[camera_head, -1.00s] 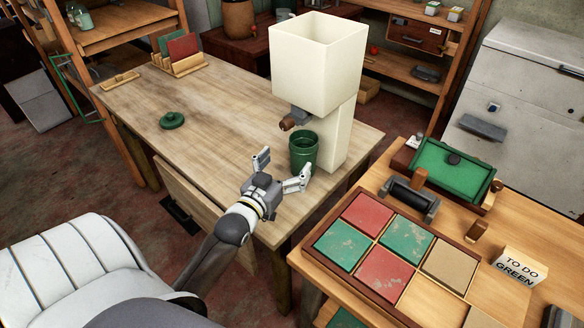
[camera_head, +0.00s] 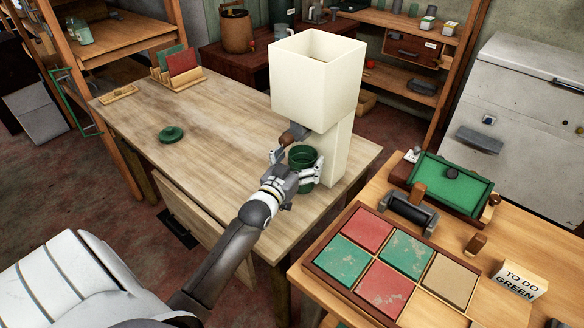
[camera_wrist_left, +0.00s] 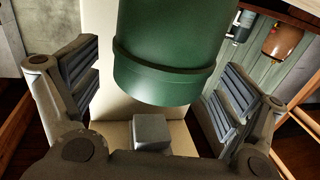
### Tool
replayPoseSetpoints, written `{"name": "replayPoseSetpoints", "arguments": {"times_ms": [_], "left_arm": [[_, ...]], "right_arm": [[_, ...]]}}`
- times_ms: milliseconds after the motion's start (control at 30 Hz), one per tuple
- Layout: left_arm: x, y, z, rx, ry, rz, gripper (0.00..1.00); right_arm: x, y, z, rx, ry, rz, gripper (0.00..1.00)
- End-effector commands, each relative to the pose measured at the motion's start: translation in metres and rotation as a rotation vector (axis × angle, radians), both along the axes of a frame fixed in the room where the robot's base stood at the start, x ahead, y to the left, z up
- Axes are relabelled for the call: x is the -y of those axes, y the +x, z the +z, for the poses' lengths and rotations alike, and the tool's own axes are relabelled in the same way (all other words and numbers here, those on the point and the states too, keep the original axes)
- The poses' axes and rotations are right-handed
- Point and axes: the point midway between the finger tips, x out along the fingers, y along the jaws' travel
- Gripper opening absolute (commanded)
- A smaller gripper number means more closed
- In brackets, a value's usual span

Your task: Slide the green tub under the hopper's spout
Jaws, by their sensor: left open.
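The green tub (camera_head: 302,155) stands upright on the wooden table, close against the cream hopper (camera_head: 318,85). The hopper's brown spout (camera_head: 292,134) is just above and to the left of the tub's open top in the head view; I cannot tell exactly how they line up. My left gripper (camera_head: 296,167) is open, with its fingers on either side of the tub. In the left wrist view the tub (camera_wrist_left: 170,50) sits between the spread fingers, with a gap on each side. The tub's lower part is partly hidden by the gripper in the head view. My right gripper is not in view.
A green lid (camera_head: 171,134) lies on the table (camera_head: 215,120) to the left, with clear wood between it and the tub. A rack of panels (camera_head: 177,66) stands at the far end. A second bench (camera_head: 450,300) with a tile tray is at the right.

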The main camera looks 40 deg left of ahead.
Motion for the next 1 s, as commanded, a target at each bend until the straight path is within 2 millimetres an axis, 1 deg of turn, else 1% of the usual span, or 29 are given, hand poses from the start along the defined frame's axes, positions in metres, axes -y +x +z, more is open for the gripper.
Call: {"name": "replayPoseSetpoints", "arguments": {"times_ms": [33,200,500,567,1000], "left_arm": [[-0.001,0.006,0.001,0.001,0.000,0.000,0.94],[-0.002,0.016,0.000,0.000,0.000,0.000,0.94],[-0.002,0.017,0.000,-0.001,0.000,0.000,0.94],[-0.002,0.017,0.000,0.000,0.000,0.000,0.88],[-0.002,0.017,0.000,-0.001,0.001,0.000,0.31]], "right_arm": [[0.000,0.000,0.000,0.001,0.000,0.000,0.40],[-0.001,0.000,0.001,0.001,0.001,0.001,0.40],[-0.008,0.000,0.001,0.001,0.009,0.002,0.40],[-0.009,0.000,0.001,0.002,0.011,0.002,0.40],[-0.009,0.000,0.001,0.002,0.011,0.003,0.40]]}}
